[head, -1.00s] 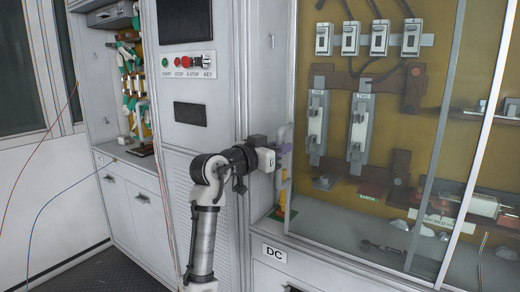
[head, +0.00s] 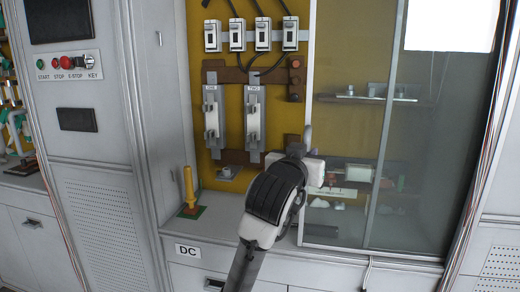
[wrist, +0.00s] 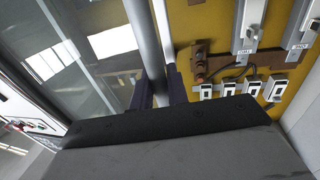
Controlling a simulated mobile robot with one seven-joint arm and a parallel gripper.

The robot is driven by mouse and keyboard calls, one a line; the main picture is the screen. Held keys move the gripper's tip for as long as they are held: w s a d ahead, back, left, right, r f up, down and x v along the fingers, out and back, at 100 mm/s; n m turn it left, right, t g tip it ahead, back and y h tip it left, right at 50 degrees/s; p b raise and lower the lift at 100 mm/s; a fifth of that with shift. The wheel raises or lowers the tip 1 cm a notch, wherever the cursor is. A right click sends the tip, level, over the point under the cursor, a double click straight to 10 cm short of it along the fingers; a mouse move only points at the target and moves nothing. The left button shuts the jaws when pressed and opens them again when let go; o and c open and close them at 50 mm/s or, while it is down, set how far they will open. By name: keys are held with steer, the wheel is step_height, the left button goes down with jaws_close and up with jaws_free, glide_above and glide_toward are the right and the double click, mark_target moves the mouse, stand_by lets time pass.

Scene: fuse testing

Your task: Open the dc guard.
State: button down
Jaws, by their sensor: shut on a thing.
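The dc guard (head: 342,62) is a sliding glass pane on the DC cabinet, now across its right part. The left part of the cabinet is uncovered. My gripper (head: 308,142) is at the guard's left edge, partly hidden behind my own wrist in the head view. In the wrist view, the purple fingers of my gripper (wrist: 158,90) stand on both sides of a grey upright bar (wrist: 148,40) at the guard's edge and are shut on it. The DC label (head: 188,251) is on the cabinet's front below.
In the uncovered part stand two switches marked ONE (head: 212,120) and TWO (head: 253,122), below several white fuse holders (head: 237,35). A yellow handle (head: 189,187) stands upright on a green base at the left. Shelves with small parts (head: 375,92) show behind the glass.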

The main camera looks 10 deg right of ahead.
steer(key=s+d+p, duration=0.1)
steer(key=s+d, duration=0.2)
steer(key=d, duration=0.6)
steer(key=s+d+p, duration=0.1)
steer(key=s+d, duration=0.3)
steer(key=d, duration=0.6)
steer(key=s+d+p, duration=0.1)
steer(key=s+d, duration=0.2)
steer(key=d, duration=0.7)
steer(key=shift+s, duration=0.25)
steer(key=c, duration=1.4)
jaws_free()
steer(key=shift+c, duration=0.2)
steer(key=b+v, duration=0.3)
steer(key=v, duration=1)
steer(key=shift+s+a, duration=0.2)
steer(key=shift+s, duration=0.1)
